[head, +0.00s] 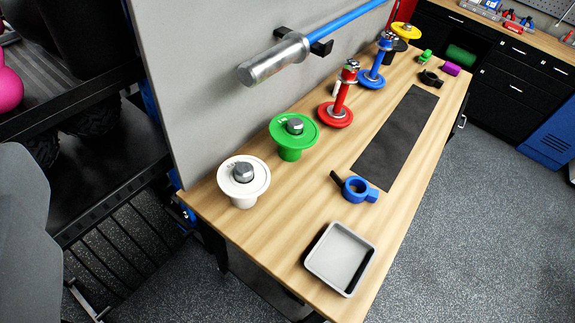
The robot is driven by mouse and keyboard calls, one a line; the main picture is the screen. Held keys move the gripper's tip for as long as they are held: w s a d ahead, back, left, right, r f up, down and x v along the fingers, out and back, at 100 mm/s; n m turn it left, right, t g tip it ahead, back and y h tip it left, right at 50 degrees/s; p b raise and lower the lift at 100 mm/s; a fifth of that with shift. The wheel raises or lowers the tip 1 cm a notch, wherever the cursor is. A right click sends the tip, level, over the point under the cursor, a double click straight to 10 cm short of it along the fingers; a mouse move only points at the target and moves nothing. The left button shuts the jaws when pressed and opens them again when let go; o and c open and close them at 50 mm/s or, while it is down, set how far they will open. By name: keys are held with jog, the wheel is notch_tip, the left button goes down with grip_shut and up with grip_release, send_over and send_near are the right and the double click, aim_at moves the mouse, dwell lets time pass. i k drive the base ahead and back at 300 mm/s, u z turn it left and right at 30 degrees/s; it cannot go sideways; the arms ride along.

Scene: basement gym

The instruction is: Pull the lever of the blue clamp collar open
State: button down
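The blue clamp collar (357,189) lies flat on the wooden workbench (310,215), between the black mat and the grey tray. Its ring opening shows from above, and a blue block sits on its right side. A black lever (337,181) sticks out from its upper left side. I cannot tell from this view whether the lever is closed against the ring. My gripper is not in view, and nothing visible touches the collar.
A grey tray (316,262) sits near the front edge. White (243,170), green (283,130), red (327,116) and blue (372,78) plates stand along the wall panel. A silver-ended bar (270,62) hangs above. A black mat (398,140) lies behind the collar. Bench surface around the collar is clear.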

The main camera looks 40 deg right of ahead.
aim_at(334, 177)
jog(key=u, duration=2.15)
jog(key=k, duration=2.2)
jog(key=z, duration=1.95)
jog(key=i, duration=1)
jog(key=z, duration=0.05)
